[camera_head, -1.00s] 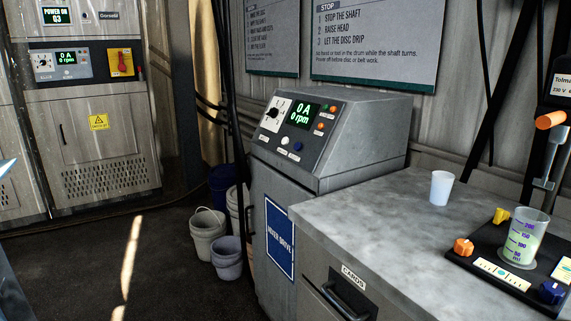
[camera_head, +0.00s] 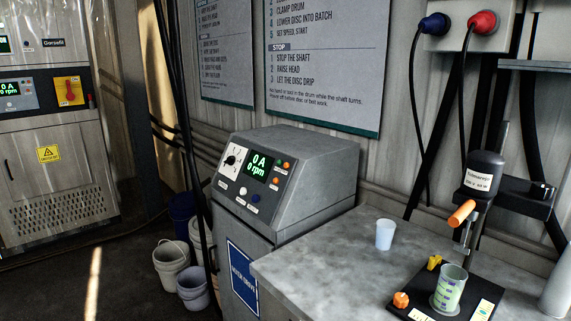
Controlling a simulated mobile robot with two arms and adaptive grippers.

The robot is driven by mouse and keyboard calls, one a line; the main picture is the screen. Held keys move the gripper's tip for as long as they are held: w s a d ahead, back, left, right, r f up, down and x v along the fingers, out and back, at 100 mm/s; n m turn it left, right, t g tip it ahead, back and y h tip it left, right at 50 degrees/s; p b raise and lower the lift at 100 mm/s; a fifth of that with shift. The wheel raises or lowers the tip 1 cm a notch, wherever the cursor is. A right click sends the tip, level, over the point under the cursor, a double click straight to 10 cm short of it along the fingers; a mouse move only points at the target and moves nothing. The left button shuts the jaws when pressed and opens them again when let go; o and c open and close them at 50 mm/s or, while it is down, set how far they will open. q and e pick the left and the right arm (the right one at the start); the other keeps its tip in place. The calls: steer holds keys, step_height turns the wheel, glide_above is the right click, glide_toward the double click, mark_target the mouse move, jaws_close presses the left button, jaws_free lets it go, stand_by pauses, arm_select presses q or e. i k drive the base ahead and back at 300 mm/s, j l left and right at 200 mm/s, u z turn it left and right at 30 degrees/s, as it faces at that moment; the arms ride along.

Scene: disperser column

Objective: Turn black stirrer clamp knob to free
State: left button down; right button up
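A small stirrer (camera_head: 480,178) with a dark motor body and a pale label stands over the right part of the bench. A black clamp block (camera_head: 515,196) sits beside it on the right. A small dark knob (camera_head: 543,188) with a pale mark seems to be on the block's right end; its setting is too small to read. An orange handle (camera_head: 461,213) sticks out below the motor. Below stands a clear beaker (camera_head: 449,290) of pale green liquid on a black stirrer base (camera_head: 408,307), which has orange and yellow knobs. Neither of my grippers is in view.
The grey bench top (camera_head: 330,272) is mostly clear; a white cup (camera_head: 385,234) stands on it. A sloped control console (camera_head: 300,175) reads 0 A, 0 rpm. Cables hang from a socket box (camera_head: 455,40) behind the stirrer. Buckets (camera_head: 171,262) stand on the floor at left.

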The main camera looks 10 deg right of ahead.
mark_target(539, 190)
steer(key=k+z, duration=0.15)
steer(key=z, duration=1.25)
